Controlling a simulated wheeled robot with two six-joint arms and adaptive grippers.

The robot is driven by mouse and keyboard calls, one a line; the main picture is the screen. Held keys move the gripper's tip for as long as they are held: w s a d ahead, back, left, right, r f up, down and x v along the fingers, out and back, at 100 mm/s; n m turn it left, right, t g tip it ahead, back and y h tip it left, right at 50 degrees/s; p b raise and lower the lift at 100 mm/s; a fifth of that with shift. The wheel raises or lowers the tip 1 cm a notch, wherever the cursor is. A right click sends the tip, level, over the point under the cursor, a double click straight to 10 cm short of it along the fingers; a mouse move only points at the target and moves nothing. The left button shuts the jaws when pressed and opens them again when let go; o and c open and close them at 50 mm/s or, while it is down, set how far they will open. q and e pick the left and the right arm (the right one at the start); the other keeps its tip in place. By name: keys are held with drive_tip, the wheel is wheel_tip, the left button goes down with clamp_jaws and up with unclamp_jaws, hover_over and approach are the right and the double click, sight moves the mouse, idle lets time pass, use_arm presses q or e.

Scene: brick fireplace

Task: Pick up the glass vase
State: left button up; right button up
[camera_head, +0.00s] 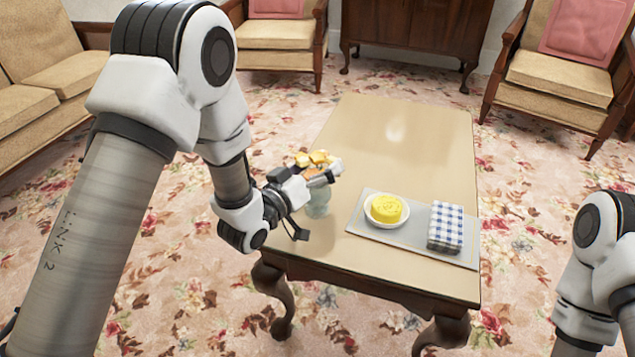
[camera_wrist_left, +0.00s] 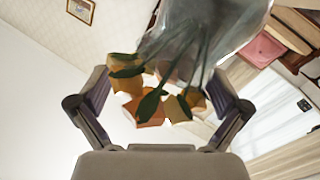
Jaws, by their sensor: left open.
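The glass vase (camera_head: 318,207) stands near the left edge of the wooden table, with yellow and orange flowers (camera_head: 312,158) in it. My left gripper (camera_head: 316,204) is open beside the vase and covers part of it in the head view. In the left wrist view the clear vase (camera_wrist_left: 185,45) with green stems shows at the top, and the flowers (camera_wrist_left: 150,108) hang between the open fingers of my left gripper (camera_wrist_left: 158,110). Contact between fingers and glass cannot be told. My right arm shows at the right edge, but its gripper is out of view.
On the wooden table (camera_head: 400,125), a grey tray (camera_head: 395,237) holds a white bowl with a yellow item (camera_head: 386,209) and a blue checkered cloth (camera_head: 445,227). The back of the table is clear. Armchairs (camera_head: 560,75) and a sofa (camera_head: 45,75) stand around.

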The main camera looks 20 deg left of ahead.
use_arm(q)
drive_tip(key=c, duration=1.3)
